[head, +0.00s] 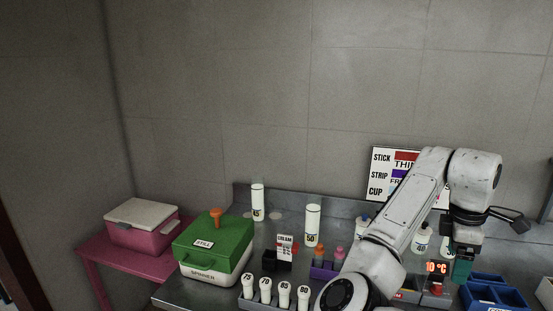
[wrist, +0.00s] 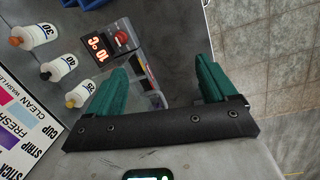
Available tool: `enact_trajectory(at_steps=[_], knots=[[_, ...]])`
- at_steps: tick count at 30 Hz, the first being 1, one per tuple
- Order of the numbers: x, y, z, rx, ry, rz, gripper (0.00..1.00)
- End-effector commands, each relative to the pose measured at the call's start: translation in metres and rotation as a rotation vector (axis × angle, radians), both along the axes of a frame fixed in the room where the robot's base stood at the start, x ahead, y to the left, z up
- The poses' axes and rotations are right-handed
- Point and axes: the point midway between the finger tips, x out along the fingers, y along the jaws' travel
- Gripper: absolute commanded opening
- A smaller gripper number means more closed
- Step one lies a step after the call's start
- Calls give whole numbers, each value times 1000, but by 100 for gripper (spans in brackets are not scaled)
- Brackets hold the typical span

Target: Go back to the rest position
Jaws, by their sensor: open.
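My gripper (head: 462,268) is at the right of the head view, at the end of my bent white arm, with its teal fingers pointing down over the counter. In the wrist view my gripper (wrist: 160,78) has its two teal fingers spread wide apart, with nothing held between them. A device with a red 10 °C display (head: 436,267) stands just left of the fingers in the head view. The display also shows in the wrist view (wrist: 98,47), beyond the fingers. My arm hides part of the counter and of the wall sign.
A green-lidded spinner (head: 215,248) and a pink cooler (head: 142,226) are at the left. White tubes (head: 264,290) stand in a front rack. Blue bins (head: 492,294) are close to the gripper at right. Numbered bottles (wrist: 60,68) stand near the sign (wrist: 22,125). The air above the counter is clear.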

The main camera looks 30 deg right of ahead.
Motion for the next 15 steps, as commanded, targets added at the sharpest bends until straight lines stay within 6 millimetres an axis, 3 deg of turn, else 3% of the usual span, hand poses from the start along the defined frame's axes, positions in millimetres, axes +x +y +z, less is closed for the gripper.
enact_trajectory(at_steps=[8,15], knots=[[-8,3,-34,-171,-2,-164,85],[-4,24,-75,-321,-85,-279,85]])
